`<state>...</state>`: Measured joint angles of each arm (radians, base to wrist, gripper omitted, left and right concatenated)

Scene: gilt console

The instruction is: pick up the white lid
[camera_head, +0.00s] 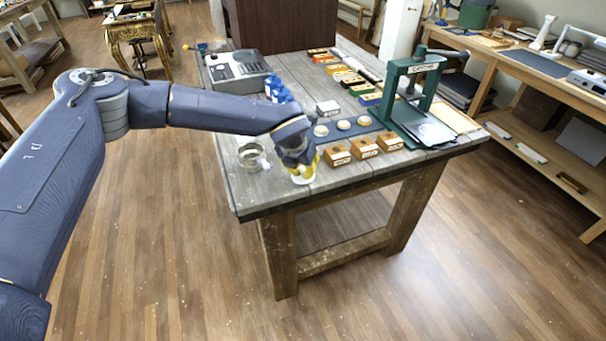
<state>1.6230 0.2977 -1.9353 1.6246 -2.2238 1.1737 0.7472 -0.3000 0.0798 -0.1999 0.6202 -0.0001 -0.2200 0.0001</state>
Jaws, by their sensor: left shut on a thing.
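The white lid (303,180) is a small pale round piece near the table's front edge, directly below my left gripper (301,168). My left gripper points down, has yellow-marked fingers and is shut on the lid; the fingers and wrist hide part of it. I cannot tell whether the lid touches the tabletop. My right gripper is not in view.
A round metal-rimmed container (250,156) stands left of my gripper. Labelled wooden blocks (337,155) stand close on its right. Pale round pieces (343,125) lie on a blue mat behind. A green press (411,95) stands at the table's right.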

